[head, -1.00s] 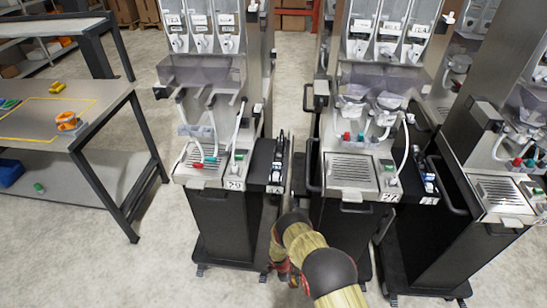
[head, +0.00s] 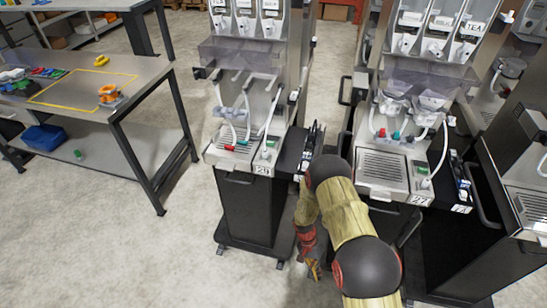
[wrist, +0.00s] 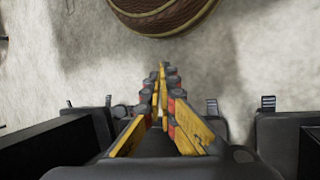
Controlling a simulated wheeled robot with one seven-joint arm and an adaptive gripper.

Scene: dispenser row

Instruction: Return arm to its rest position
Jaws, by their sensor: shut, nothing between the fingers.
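My gripper (head: 314,270) hangs low in the head view, in front of the dispensers and near the floor. My arm's tan and black links come in from the bottom right and bend down to it. In the wrist view my gripper (wrist: 161,95) shows its yellow fingers together, with nothing between them. Pale floor (wrist: 255,60) lies beyond the fingertips. A brown rounded shape with yellow bands is at the top of the wrist view.
Dispenser 29 (head: 248,205) stands left of my arm, and dispenser 27 (head: 385,168) is partly hidden behind it. A metal table (head: 130,80) with an orange object (head: 110,95) is at the left. A blue bin (head: 45,138) sits on its lower shelf. Floor at the lower left is clear.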

